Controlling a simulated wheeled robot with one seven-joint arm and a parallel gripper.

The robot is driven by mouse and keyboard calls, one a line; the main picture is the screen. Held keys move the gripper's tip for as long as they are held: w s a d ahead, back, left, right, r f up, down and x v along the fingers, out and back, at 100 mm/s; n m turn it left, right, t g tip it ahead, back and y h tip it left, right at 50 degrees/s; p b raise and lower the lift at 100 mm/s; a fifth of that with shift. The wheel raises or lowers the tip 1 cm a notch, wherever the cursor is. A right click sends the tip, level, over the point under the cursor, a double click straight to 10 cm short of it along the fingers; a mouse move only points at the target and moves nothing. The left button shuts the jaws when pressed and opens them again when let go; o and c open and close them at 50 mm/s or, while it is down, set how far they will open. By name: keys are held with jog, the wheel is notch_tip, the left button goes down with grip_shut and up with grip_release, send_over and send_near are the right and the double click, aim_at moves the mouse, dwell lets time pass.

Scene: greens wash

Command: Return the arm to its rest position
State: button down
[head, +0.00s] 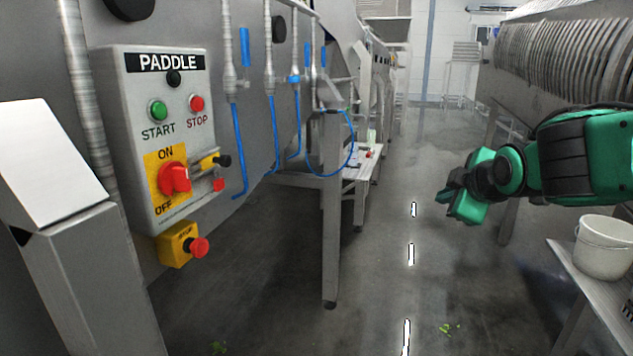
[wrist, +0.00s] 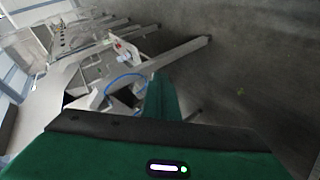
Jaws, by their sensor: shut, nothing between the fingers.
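My arm, green and black, reaches in from the right edge of the head view. My gripper (head: 450,203) hangs at its end over the aisle floor, clear of the machines on both sides. It is shut and empty. In the wrist view the green gripper body fills the bottom and a green finger (wrist: 161,98) points up toward the steel frame and blue hose. The fingertips are small in the head view and partly turned away.
A PADDLE control panel (head: 160,130) with a red rotary switch (head: 174,178) and a red stop button (head: 199,248) stands at left. Blue hoses (head: 238,150) hang beside it. A white bucket (head: 603,250) stands on a bench at right. The aisle floor (head: 400,290) is open.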

jog(key=s+d+f+m+g+h, duration=0.1)
jog(key=s+d+f+m+g, duration=0.2)
jog(key=s+d+f+m, duration=0.4)
jog(key=s+d+f+m+g+h, duration=0.1)
jog(key=s+d+f+m+g, duration=0.3)
jog(key=s, duration=0.5)
jog(key=s+d+f+m+g+y, duration=0.1)
jog(key=s+m, duration=0.3)
jog(key=s, duration=0.4)
jog(key=s+d+f+m+g+y, duration=0.1)
jog(key=s+f+m+g, duration=0.2)
jog(key=s, duration=0.6)
jog(key=shift+s+f+m+g, duration=0.3)
jog(key=shift+f+m, duration=0.2)
jog(key=shift+f, duration=0.25)
jog(key=shift+d, duration=0.1)
